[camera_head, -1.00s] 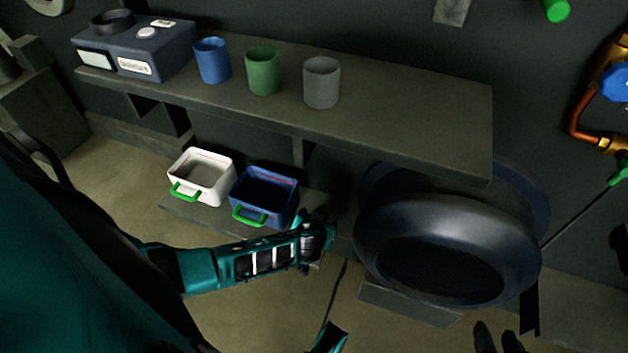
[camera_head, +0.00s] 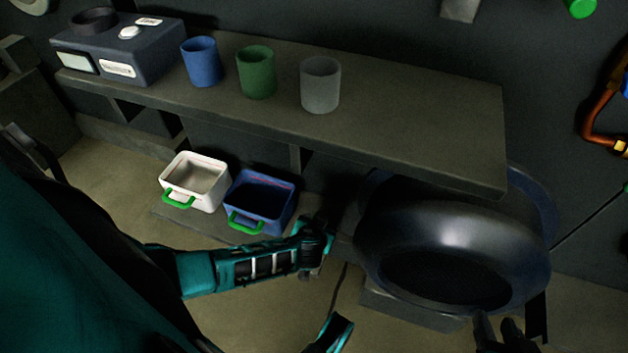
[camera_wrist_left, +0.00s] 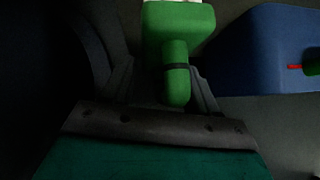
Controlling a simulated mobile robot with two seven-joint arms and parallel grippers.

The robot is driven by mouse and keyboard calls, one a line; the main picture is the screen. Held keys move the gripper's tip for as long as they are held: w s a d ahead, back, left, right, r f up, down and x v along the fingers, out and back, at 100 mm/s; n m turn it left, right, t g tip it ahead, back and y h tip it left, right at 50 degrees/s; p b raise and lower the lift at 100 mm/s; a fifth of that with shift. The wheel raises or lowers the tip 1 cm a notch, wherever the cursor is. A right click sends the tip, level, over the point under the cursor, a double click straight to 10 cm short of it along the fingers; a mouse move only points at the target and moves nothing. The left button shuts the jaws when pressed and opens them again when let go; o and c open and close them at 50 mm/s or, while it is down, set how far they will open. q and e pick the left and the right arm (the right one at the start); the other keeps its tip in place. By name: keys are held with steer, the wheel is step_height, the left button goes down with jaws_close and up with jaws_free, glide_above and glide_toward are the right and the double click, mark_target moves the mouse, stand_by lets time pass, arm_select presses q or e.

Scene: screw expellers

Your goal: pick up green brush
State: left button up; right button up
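A green brush-like object (camera_wrist_left: 180,30) with a wide block, a narrower rounded handle and a dark band shows in the left wrist view. A bit of white shows at its top edge. My left gripper (camera_wrist_left: 165,85) has its fingers apart on either side of the handle, with a visible gap on the left. In the head view my left gripper (camera_head: 318,245) is small and dark beside the blue bin, and I cannot make out the brush there. My right gripper (camera_head: 503,333) is at the bottom right below the dark round machine part, its two dark fingers apart and empty.
A blue bin (camera_head: 232,205) and a white bin (camera_head: 165,178) with green handles stand low under the shelf (camera_head: 420,115). Blue (camera_head: 201,62), green (camera_head: 256,72) and grey (camera_head: 320,85) cups stand on it. The large dark round part (camera_head: 455,235) blocks the right.

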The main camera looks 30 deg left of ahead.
arm_select(q)
steer(key=c, duration=0.8)
arm_select(e)
steer(key=shift+s+f, duration=0.3)
steer(key=shift+f, duration=0.15)
